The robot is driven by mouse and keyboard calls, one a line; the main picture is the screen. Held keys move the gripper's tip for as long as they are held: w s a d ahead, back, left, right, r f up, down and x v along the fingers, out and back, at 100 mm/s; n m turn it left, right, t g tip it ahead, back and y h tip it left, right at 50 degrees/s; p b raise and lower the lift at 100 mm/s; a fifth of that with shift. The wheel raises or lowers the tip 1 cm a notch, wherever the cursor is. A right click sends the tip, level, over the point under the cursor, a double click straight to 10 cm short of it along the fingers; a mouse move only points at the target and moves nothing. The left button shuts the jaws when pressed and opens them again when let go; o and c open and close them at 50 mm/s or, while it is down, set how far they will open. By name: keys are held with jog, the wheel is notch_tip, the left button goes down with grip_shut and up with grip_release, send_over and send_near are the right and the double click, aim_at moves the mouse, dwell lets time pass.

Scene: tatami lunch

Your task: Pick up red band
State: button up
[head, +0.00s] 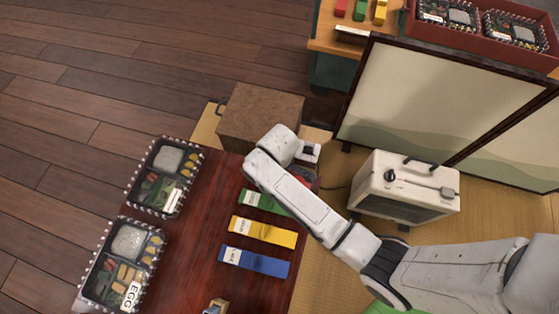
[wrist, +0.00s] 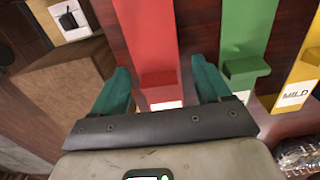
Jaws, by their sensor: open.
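The red band (wrist: 150,50) is a long flat strip on the dark red table, with a raised tab and a white label at its near end. In the head view only a sliver of it (head: 305,182) shows beside my arm. My gripper (wrist: 162,78) is open above the near end of the red band, its teal fingers on either side of the strip. Nothing is held. I cannot tell the exact height of the fingers above the table. My arm hides the gripper in the head view.
The green band (head: 264,202), yellow band (head: 263,232) and blue band (head: 254,262) lie alongside. A brown box (head: 258,116) stands behind. Bento boxes (head: 165,178) lie on the left. A cream case (head: 405,188) and a folding screen (head: 435,100) stand on the right.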

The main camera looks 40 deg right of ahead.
jog(key=shift+f, duration=0.75)
jog(key=c, duration=0.7)
jog(key=shift+r, duration=0.1)
